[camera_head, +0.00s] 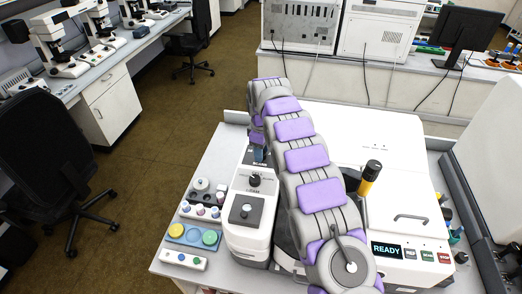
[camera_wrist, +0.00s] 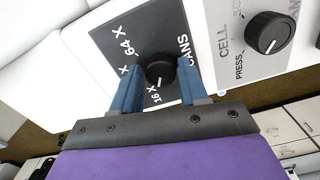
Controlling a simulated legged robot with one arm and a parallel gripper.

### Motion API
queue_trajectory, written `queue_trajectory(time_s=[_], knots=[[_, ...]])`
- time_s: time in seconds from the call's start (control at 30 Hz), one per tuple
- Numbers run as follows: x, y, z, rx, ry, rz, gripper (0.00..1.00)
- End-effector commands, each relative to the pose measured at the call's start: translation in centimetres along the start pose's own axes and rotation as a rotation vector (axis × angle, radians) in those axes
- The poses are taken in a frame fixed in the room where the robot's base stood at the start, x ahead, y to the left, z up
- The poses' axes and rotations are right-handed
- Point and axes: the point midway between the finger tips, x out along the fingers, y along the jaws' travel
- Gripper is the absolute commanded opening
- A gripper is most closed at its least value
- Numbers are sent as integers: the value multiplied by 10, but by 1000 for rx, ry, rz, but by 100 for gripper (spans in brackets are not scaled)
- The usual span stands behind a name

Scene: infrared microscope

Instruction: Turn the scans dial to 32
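The scans dial (camera_wrist: 159,68) is a black round knob on a dark grey panel in the wrist view. Labels on the panel read 64 X, 16 X and SCANS; another label is partly hidden behind the left finger. A small white mark at the knob's lower edge appears to face 16 X. My gripper (camera_wrist: 160,65) has its two blue fingers apart, one on each side of the knob. I cannot tell whether they touch it. In the head view my arm hides most of the dial area, and only a blue finger (camera_head: 258,155) shows there.
A second black knob (camera_wrist: 268,33), labelled CELL and PRESS, is right of the dial in the wrist view. The microscope's READY display (camera_head: 386,250) and a yellow-black eyepiece-like post (camera_head: 369,178) stand right of my arm. Coloured sample pieces (camera_head: 192,234) lie at left.

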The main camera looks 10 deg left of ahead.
Motion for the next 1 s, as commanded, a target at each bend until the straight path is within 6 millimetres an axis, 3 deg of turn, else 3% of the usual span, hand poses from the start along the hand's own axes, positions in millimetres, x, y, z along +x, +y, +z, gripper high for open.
queue_trajectory(time_s=[0.4,0.73,1.0], knots=[[0,1,0,0,0,1,5],[-1,1,0,58,0,0,5],[-2,1,0,242,0,0,5]])
